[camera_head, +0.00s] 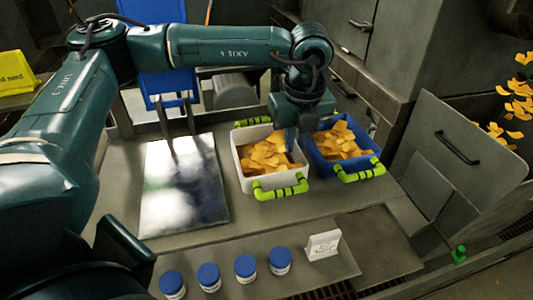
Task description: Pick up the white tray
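The white tray (247,184) stands on the grey bench just right of the picture's middle. It is full of orange-yellow flakes and has green handles with black bands at its front and back. My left arm reaches over from the left, and my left gripper (291,139) points down at the right edge of the white tray, beside the blue tray. Its fingers are small and partly hidden, so I cannot tell whether they are open or touching the tray. My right gripper does not show clearly.
A blue tray (372,163) with similar flakes stands close against the white tray's right side. A shiny metal plate (160,215) lies to the left. Several blue-lidded jars (245,268) and a white sign (323,245) stand along the front. Yellow flakes fall at the far right.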

